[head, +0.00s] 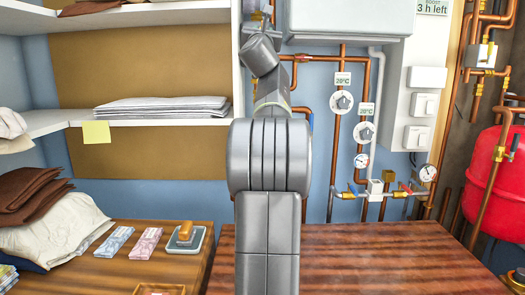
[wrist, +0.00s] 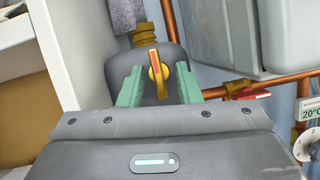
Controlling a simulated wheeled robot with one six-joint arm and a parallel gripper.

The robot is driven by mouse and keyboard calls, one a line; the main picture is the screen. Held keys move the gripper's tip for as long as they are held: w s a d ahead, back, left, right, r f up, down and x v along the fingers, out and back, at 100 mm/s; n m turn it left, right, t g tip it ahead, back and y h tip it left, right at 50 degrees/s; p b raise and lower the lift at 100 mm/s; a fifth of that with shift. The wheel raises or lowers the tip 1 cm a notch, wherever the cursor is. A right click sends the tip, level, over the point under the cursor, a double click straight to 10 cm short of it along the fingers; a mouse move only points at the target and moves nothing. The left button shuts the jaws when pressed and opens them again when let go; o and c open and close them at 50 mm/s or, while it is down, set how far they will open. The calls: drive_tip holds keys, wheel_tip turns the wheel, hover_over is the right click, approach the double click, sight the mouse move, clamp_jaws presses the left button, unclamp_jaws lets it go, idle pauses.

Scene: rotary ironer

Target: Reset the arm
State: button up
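My arm rises through the middle of the head view, with its end up near the top edge, and hides what lies behind it. My gripper (wrist: 158,90) shows in the wrist view with its two green fingers apart and nothing held between them. A yellow-orange lever handle (wrist: 155,65) stands upright in the picture, beyond and between the fingertips. It sits in front of a rounded grey body with a brass fitting (wrist: 145,35) above. I cannot tell how far the fingertips are from the handle. The gripper's fingers cannot be made out in the head view.
A white shelf (head: 180,122) with folded cloth stands at left. Copper pipes, dials (head: 342,102) and a pale boiler box (head: 350,18) are on the wall right of my arm. A red tank (head: 490,180) is far right. The brown wooden top (head: 370,260) looks clear.

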drive_tip(key=shift+a+r+m+g+h+p, duration=0.1)
drive_tip(key=shift+m+g+h+p, duration=0.15)
drive_tip(key=shift+m+h+p, duration=0.75)
drive_tip(key=shift+a+r+m+g+h+p, duration=0.1)
drive_tip(key=shift+m+g+h+p, duration=0.25)
drive_tip(key=shift+m+p, duration=1.25)
drive_tip(key=shift+r+m+g+h+p, duration=0.15)
drive_tip(key=shift+m+h+p, duration=0.65)
drive_tip(key=shift+m, duration=0.9)
drive_tip(key=shift+f, duration=0.25)
